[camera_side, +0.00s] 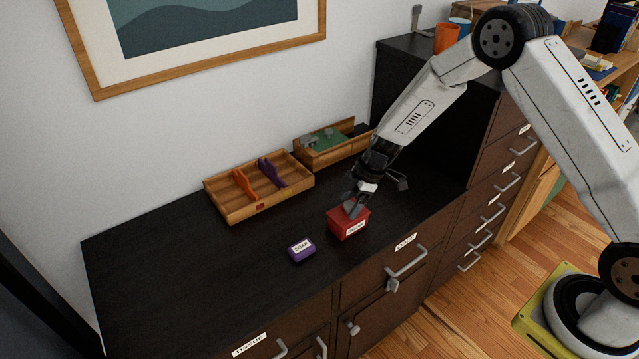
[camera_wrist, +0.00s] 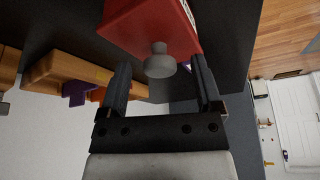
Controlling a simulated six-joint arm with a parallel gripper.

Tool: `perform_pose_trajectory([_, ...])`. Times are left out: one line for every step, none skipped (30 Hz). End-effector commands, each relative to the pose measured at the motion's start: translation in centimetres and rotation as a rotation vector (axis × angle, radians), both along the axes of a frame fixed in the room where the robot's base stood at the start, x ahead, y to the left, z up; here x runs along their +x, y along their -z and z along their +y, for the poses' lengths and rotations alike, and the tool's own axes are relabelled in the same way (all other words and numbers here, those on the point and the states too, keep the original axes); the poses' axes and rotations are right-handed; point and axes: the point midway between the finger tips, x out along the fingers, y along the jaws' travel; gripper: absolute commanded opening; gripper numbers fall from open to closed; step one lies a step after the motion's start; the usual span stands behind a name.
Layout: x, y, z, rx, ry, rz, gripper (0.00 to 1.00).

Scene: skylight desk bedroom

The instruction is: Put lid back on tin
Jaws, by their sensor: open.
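The red tin (camera_side: 348,224) stands near the front edge of the dark cabinet top, with a white label on its front. In the wrist view the red tin (camera_wrist: 150,22) fills the top middle, and a grey round knob (camera_wrist: 160,62) sticks out from its red top face. My gripper (camera_side: 354,207) is over the tin, pointing down. In the wrist view its fingers (camera_wrist: 160,68) are apart, one on each side of the knob, with gaps between. I cannot tell whether the lid sits fully on the tin.
A small purple labelled box (camera_side: 301,250) lies left of the tin. A wooden tray (camera_side: 232,208) with orange and purple dividers is behind it, and another wooden box (camera_side: 340,155) stands by the wall. A taller dark cabinet (camera_side: 440,115) rises at right. The left cabinet top is clear.

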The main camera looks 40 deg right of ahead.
Motion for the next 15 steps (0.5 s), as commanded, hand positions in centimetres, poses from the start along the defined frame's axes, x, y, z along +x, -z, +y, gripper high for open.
perform_pose_trajectory([0.0, 0.0, 0.0, 0.0, 0.0, 0.0, 0.83])
perform_pose_trajectory([0.0, -0.1, 0.0, 0.0, 0.0, 0.0, 0.83])
perform_pose_trajectory([0.0, -0.2, -0.1, 0.0, 0.0, -0.001, 0.83])
perform_pose_trajectory([0.0, -0.3, -0.1, 0.0, 0.0, -0.001, 0.83])
perform_pose_trajectory([0.0, -0.4, -0.1, 0.001, 0.0, -0.001, 0.83])
perform_pose_trajectory([0.0, -0.6, -0.2, 0.0, 0.001, -0.002, 0.83])
perform_pose_trajectory([-0.1, -0.7, -0.3, 0.0, 0.001, -0.002, 0.83])
perform_pose_trajectory([-0.1, -0.9, -0.3, 0.0, 0.002, -0.002, 0.83])
perform_pose_trajectory([-0.1, -1.2, -0.5, -0.001, 0.002, -0.001, 0.83])
perform_pose_trajectory([-0.2, -1.4, -0.6, -0.001, 0.002, -0.001, 0.83])
perform_pose_trajectory([-0.2, -1.7, -0.7, -0.001, 0.002, -0.001, 0.83])
perform_pose_trajectory([-0.3, -2.1, -0.8, 0.0, 0.002, -0.002, 0.83])
perform_pose_trajectory([-0.3, -2.4, -0.9, 0.0, 0.002, -0.002, 0.83])
perform_pose_trajectory([-0.4, -2.7, -1.1, 0.0, 0.002, -0.002, 0.83])
perform_pose_trajectory([-0.4, -3.2, -1.2, 0.0, 0.001, -0.003, 0.83])
